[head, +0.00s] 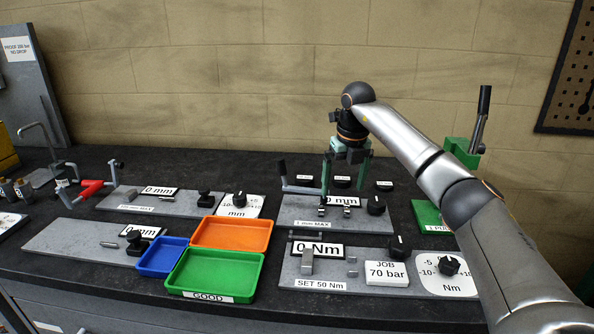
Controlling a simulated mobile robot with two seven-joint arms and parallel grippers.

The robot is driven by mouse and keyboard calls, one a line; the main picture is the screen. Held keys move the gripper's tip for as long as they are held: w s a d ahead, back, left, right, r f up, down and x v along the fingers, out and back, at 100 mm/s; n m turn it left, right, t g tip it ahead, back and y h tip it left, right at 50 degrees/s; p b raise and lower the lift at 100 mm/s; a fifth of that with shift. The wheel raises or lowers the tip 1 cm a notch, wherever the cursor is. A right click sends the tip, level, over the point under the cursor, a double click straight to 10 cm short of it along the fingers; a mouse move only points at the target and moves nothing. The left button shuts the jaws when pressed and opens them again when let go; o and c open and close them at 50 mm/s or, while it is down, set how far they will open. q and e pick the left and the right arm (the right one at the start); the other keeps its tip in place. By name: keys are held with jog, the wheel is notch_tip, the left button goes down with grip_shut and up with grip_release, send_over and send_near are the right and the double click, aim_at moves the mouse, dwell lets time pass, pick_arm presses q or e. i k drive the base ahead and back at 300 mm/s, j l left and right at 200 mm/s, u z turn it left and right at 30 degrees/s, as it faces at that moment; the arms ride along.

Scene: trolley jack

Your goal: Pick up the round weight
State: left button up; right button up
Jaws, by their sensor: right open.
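No single thing stands out clearly as the round weight. Several small dark round pieces with white labels stand at the back of the bench, one of them a dark round piece (342,182) seen between my fingers, others to its left (305,180) and right (385,186). My left gripper is out of view.
A grey plate marked 1 mm MAX (290,214) lies under the gripper, with a lever and knob. The torque plate (320,284) lies in front. Orange (232,250), green (215,291) and blue (161,272) trays sit left. A green jack (462,150) stands right, behind my arm.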

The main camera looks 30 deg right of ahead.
aim_at(303, 179)
jog(key=i+l, duration=0.2)
jog(key=i, duration=0.2)
jog(key=i+l, duration=0.2)
jog(key=i, duration=0.25)
